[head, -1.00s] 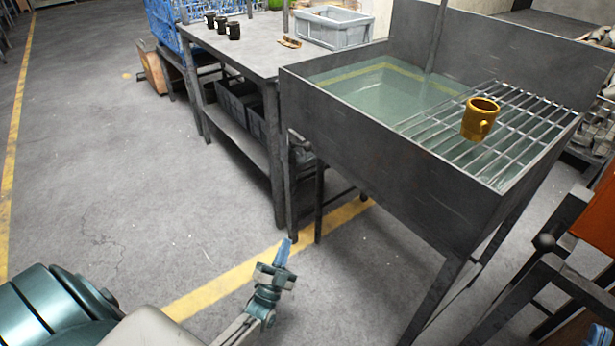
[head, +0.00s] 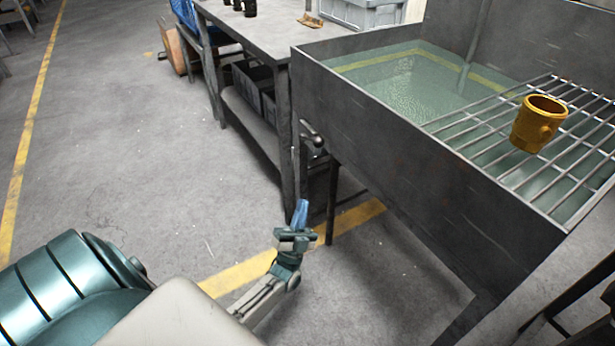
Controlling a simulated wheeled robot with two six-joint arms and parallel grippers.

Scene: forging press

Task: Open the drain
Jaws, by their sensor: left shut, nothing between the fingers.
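A dark metal tank (head: 390,125) holds greenish water (head: 400,85). A dark lever with a rounded knob (head: 318,141) sticks out by the tank's left side, close to the table leg; it looks like the drain handle, but its mount is hidden. My left gripper (head: 301,212) is shut and empty, its blue fingertips pointing up. In the picture it is below the lever and apart from it. My right gripper is out of view.
A wire rack (head: 490,150) lies across the tank's right part with a yellow mug (head: 539,123) on it. A steel table (head: 262,40) with a grey crate (head: 362,12) stands left of the tank. Open floor (head: 120,150) lies to the left.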

